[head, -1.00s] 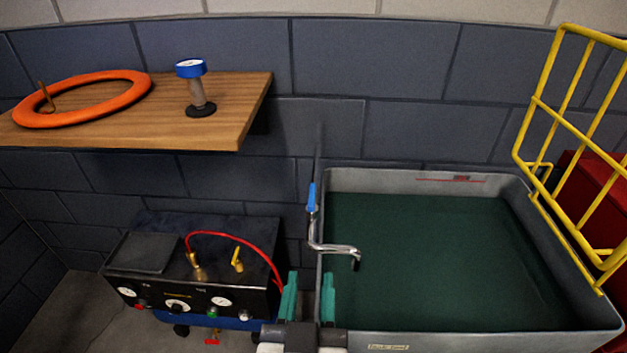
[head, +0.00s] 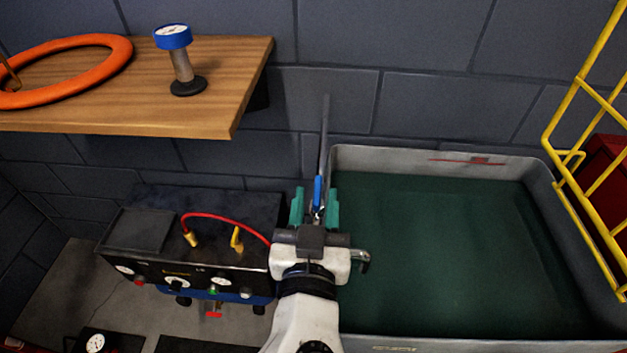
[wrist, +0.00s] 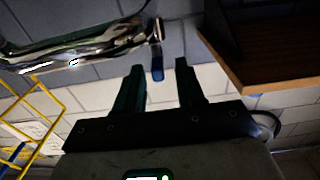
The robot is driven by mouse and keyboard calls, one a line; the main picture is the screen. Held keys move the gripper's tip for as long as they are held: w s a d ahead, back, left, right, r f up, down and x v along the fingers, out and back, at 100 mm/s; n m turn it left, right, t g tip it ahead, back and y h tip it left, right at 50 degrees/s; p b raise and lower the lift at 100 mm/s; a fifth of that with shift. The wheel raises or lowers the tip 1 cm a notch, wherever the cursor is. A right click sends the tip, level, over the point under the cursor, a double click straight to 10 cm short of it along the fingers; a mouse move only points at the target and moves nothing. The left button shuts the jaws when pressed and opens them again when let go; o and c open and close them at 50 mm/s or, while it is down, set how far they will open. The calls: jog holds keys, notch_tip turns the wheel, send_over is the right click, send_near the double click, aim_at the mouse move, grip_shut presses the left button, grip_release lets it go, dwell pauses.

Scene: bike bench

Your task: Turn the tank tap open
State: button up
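The tank tap has a blue lever handle (head: 318,190) and a silver spout (head: 364,258) at the left rim of the grey tank (head: 450,160). My gripper (head: 314,205) is open, its two green fingers on either side of the blue handle in the head view. The wrist view also shows the blue handle (wrist: 157,66) between and slightly beyond the fingertips (wrist: 158,72), with gaps to both fingers. The chrome tap body (wrist: 80,45) is at its upper left. My wrist hides part of the tap in the head view.
A wooden shelf (head: 215,75) at upper left holds an orange ring (head: 75,85) and a blue-topped gauge (head: 175,40). A black gauge box (head: 180,270) with a red hose stands left of my gripper. A yellow rack (head: 590,170) is at the right.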

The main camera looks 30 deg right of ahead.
aim_at(317, 188)
jog(key=shift+x, duration=1.6)
jog(key=shift+c, duration=0.4)
grip_shut()
